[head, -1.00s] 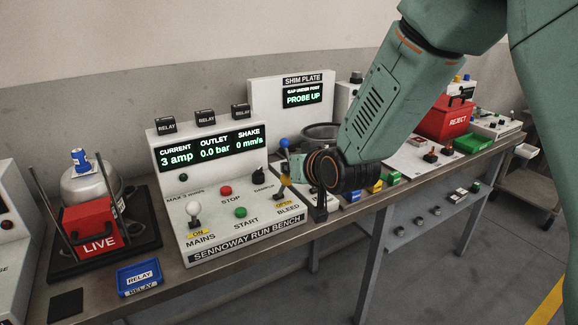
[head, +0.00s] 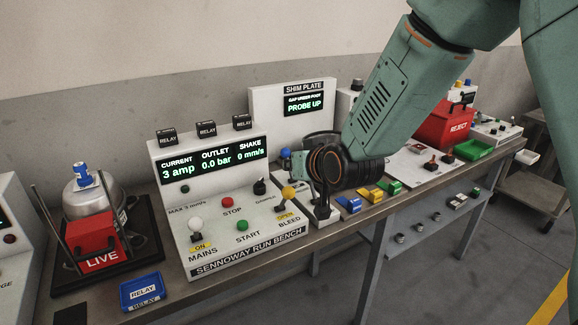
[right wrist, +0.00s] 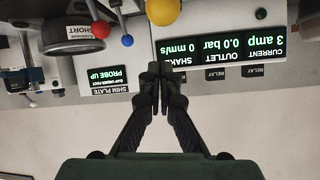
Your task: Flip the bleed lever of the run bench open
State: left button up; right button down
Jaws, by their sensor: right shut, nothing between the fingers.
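The white run bench (head: 249,258) stands on the long bench; its displays hang upside down in the right wrist view (right wrist: 225,55). The bleed lever (head: 288,192) has a yellow ball and stands at the bench's right front, above the yellow OPEN plate and the word BLEED. Which way it leans is hard to tell. A yellow ball (right wrist: 163,10) shows at the top of the right wrist view. My right gripper (head: 303,164) is behind and above the lever, apart from it. Its fingertips (right wrist: 160,70) are shut and empty. My left gripper is out of view.
The white mains lever (head: 195,225), red stop button (head: 227,203), green start button (head: 242,225) and black knob (head: 260,187) share the panel. A blue ball (right wrist: 127,40) and a red ball (right wrist: 101,29) show near my fingers. The shim plate box (head: 265,110) stands behind.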

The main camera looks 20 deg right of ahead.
jog(key=v, duration=0.8)
jog(key=shift+s+f+p, duration=0.25)
jog(key=shift+s+p, duration=0.05)
jog(key=shift+p, duration=0.15)
jog(key=shift+s+r, duration=0.15)
jog(key=shift+s, duration=0.05)
jog(key=shift+w, duration=0.2)
jog(key=s+a+f+g, duration=0.1)
jog(key=s+f+g, duration=0.1)
jog(key=s+f, duration=0.45)
jog(key=s+f+g, duration=0.3)
jog(key=s+f, duration=0.1)
jog(key=f, duration=0.6)
jog(key=s+a+f+g, duration=0.1)
jog(key=s+f+g, duration=0.1)
jog(key=s+f, duration=0.45)
jog(key=s+f+g, duration=0.2)
jog(key=s+f, duration=0.4)
jog(key=s, duration=0.3)
jog(key=s+f+g+b, duration=0.1)
jog(key=s+f+g, duration=0.2)
jog(key=s+f, duration=0.4)
jog(key=shift+s+a+n+g+h, duration=0.3)
jog(key=shift+s+h, duration=0.1)
jog(key=shift+s, duration=0.5)
